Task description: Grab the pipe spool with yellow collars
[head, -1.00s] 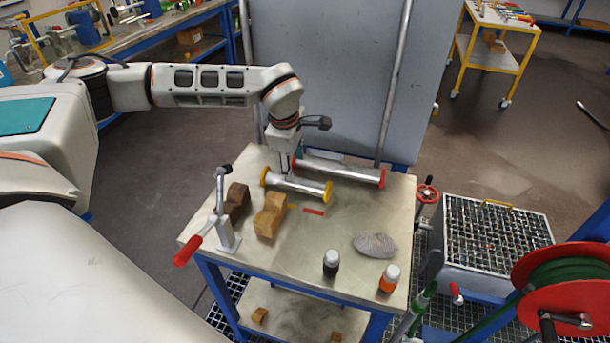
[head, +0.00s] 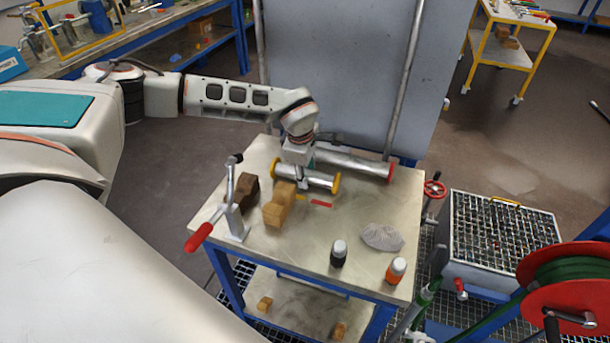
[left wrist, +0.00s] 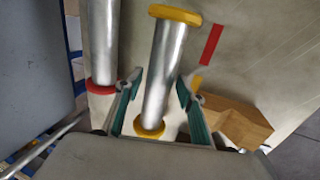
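The pipe spool with yellow collars (head: 320,180) lies on the metal table near its back edge. In the left wrist view the same spool (left wrist: 166,70) runs lengthwise between my fingers, with a yellow collar at each end. My left gripper (left wrist: 160,79) is open, with one teal finger on each side of the pipe and gaps still visible. In the head view the left gripper (head: 303,184) is low at the spool, its fingertips partly hidden. My right gripper is not in view.
A longer pipe spool with red collars (head: 355,165) lies just behind, close to one finger. Wooden V-blocks (head: 279,205), a red-handled clamp (head: 230,205), two bottles (head: 338,254), and a grey rag (head: 382,237) share the table. A grey panel (head: 340,70) stands behind.

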